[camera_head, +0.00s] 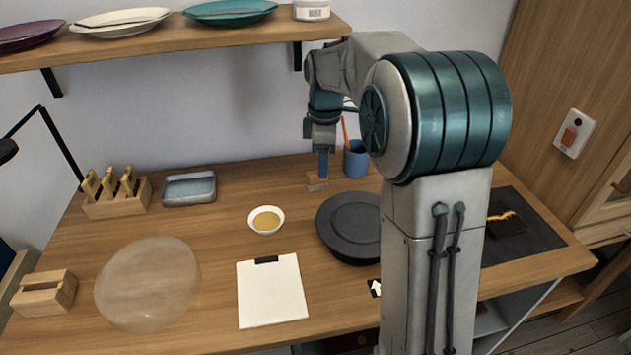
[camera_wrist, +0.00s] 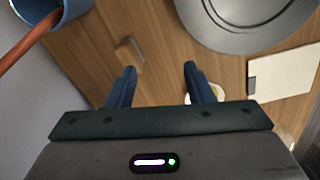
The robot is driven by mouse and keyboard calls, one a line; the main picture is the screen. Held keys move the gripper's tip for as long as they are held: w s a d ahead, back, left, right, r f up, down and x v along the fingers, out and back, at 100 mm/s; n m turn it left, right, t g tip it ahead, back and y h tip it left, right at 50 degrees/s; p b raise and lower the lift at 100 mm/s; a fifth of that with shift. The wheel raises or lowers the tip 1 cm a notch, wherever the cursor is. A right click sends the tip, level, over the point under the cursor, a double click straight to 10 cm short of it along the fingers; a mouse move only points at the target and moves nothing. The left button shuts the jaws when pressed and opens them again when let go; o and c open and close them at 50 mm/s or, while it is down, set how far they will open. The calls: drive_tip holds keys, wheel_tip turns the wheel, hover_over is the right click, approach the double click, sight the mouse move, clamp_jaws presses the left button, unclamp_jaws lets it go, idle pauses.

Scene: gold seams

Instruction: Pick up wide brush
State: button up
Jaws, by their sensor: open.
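My gripper (camera_head: 322,172) points down over the back of the table, its fingers apart with nothing between them in the wrist view (camera_wrist: 160,72). A small wooden piece with a greyish lower edge (camera_head: 317,181) lies just below it, perhaps the wide brush; I cannot tell for sure. In the wrist view this piece (camera_wrist: 129,53) is just beyond the left finger, not between the fingers. A blue cup (camera_head: 355,164) stands to the right of the gripper, holding a reddish-brown handle (camera_head: 344,129). The handle (camera_wrist: 25,42) shows at the wrist view's upper left; its lower end is hidden.
A dark round turntable (camera_head: 338,232) stands in front right, partly hidden by my arm. A bowl of golden liquid (camera_head: 266,219), a clipboard (camera_head: 272,292), a grey tray (camera_head: 189,188) and a wooden rack (camera_head: 117,204) occupy the table. A shelf (camera_head: 200,40) hangs above.

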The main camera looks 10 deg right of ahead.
sight(317, 172)
drive_tip(key=w+f+n, duration=0.2)
drive_tip(key=w, duration=0.1)
drive_tip(key=w+f+n, duration=0.1)
drive_tip(key=w, duration=0.1)
drive_tip(key=shift+w+d+n, duration=0.15)
drive_tip(key=shift+w+n, duration=0.1)
drive_tip(key=shift+n, duration=0.05)
drive_tip(key=shift+w+f, duration=0.1)
drive_tip(key=shift+f, duration=0.2)
drive_tip(key=f, duration=0.7)
drive_tip(key=shift+a, duration=0.3)
clamp_jaws()
drive_tip(key=shift+r, duration=0.1)
